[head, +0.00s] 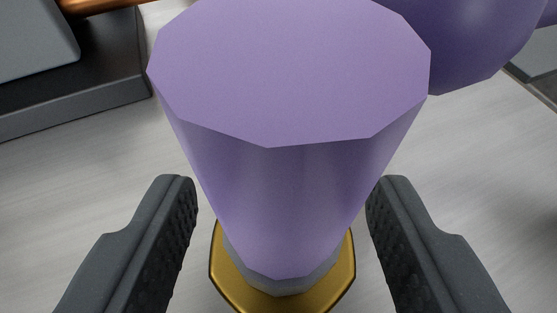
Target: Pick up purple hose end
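The purple hose end (290,130) fills the middle of the head view, a light purple faceted piece that narrows downward. A gold fitting (283,292) with a grey ring shows at its lower end. My gripper (281,195) is open, with one dark grey textured finger on each side of the hose end's narrow lower part.
Another purple rounded part (455,40) is at the upper right. A dark grey block (75,85) stands at the upper left, with a copper-coloured piece (100,5) above it. The pale brushed surface (80,180) is clear on both sides.

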